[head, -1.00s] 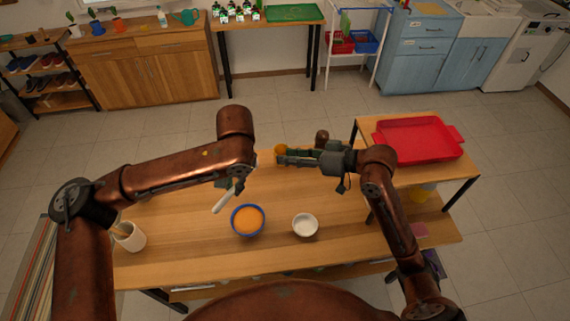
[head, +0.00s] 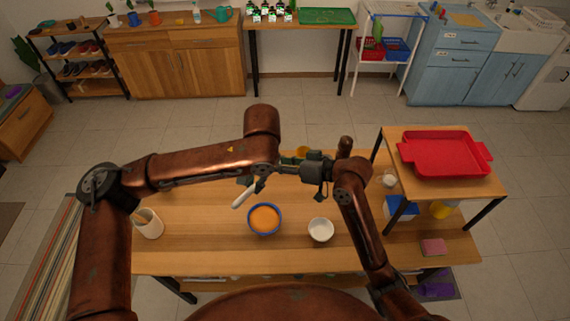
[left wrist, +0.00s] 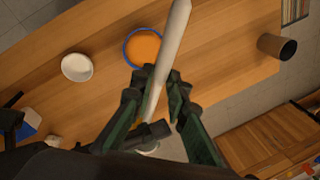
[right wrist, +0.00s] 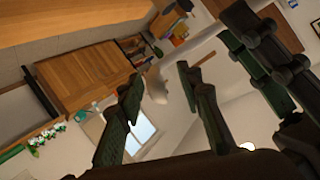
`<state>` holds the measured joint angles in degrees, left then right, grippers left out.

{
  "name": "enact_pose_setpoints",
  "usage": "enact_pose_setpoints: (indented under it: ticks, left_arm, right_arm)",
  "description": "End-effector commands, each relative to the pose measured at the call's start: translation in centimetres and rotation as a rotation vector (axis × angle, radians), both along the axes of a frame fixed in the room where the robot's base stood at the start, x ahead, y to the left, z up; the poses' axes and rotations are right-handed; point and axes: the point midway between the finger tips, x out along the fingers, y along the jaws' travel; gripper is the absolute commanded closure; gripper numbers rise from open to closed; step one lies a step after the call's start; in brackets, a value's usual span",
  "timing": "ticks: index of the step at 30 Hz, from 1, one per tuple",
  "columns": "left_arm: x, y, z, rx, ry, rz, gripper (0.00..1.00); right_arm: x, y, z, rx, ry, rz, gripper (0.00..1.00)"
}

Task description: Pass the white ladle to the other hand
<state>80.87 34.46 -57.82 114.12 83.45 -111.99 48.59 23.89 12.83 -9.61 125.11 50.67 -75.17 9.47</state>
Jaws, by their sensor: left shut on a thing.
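The white ladle (head: 243,196) is held above the table, its pale handle slanting down to the left in the head view. In the left wrist view the ladle (left wrist: 176,38) runs between the fingers of my left gripper (left wrist: 157,88), which is shut on it. The left gripper (head: 257,184) is partly covered by its own arm in the head view. My right gripper (head: 285,168) is close to the right of the left one. In the right wrist view its fingers (right wrist: 160,90) are apart with no ladle clearly between them. Whether it touches the ladle is unclear.
On the wooden table (head: 200,255), a blue bowl with orange contents (head: 264,219) and a white bowl (head: 320,229) stand below the grippers. A red tray (head: 447,154) is on the raised stand.

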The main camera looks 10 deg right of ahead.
Motion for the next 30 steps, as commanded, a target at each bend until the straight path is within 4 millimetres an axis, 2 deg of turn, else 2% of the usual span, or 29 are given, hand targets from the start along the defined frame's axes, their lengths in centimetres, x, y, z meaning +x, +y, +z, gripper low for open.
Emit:
enact_pose_setpoints:
  ticks: [12, 26, 30]
  left_arm:
    - [0.00, -0.01, 0.02, 0.000, 0.000, 0.000, 1.00]
    - [0.03, -0.02, 0.01, -0.001, -0.001, 0.001, 1.00]
    - [0.06, -0.02, 0.01, -0.001, -0.001, 0.002, 1.00]
  right_arm:
    - [0.36, 0.58, -0.30, -0.001, 0.000, 0.001, 0.68]
    - [0.29, 0.63, -0.24, 0.000, 0.000, 0.002, 0.99]
    - [0.23, 0.73, -0.19, 0.000, -0.001, 0.004, 1.00]
